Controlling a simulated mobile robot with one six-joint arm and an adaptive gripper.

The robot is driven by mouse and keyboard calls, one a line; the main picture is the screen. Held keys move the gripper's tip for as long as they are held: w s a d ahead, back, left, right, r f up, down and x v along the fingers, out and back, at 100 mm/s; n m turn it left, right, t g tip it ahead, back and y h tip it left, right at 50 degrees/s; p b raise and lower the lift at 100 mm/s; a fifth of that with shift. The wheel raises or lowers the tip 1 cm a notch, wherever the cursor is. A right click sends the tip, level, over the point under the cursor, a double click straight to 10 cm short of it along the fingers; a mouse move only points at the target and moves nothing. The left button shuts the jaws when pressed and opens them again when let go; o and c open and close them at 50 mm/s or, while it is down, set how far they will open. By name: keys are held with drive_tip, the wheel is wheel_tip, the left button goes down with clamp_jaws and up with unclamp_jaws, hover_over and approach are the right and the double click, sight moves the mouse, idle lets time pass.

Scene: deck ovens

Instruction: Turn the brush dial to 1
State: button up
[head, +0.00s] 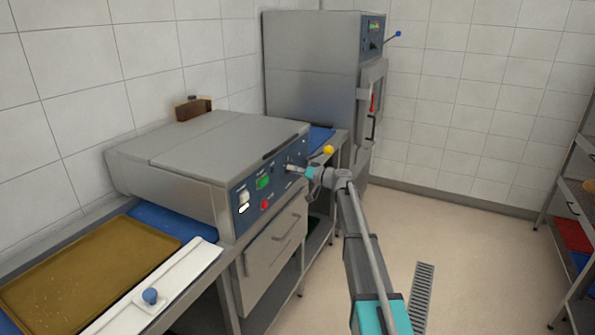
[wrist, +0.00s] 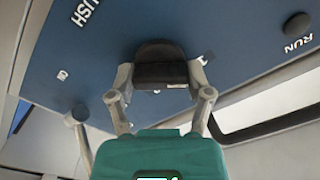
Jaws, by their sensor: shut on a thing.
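The brush dial is a black knob (wrist: 161,65) on a blue control panel (wrist: 60,50) in the wrist view. The letters "USH" are printed on the panel up and left of it. My gripper (wrist: 160,82) is shut on the knob, one finger on each side. In the head view my gripper (head: 296,169) is at the right part of the panel (head: 241,211) and hides most of the knob. I cannot read the dial's number or pointer position.
The panel belongs to a low grey machine (head: 190,150). A green element (head: 263,183) and a red button (head: 265,204) sit left of my gripper. In the wrist view a dark round button (wrist: 297,24) is beside "RUN". A tall grey oven (head: 312,70) stands behind.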

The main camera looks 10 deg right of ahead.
drive_tip(key=shift+s+a, duration=0.1)
drive_tip(key=shift+a, duration=0.1)
drive_tip(key=o, duration=1.1)
drive_tip(key=shift+o, duration=0.2)
drive_tip(key=shift+d, duration=0.1)
drive_tip(key=shift+d, duration=0.15)
drive_tip(key=v, duration=1.1)
drive_tip(key=shift+s+d, duration=0.2)
drive_tip(key=shift+d, duration=0.05)
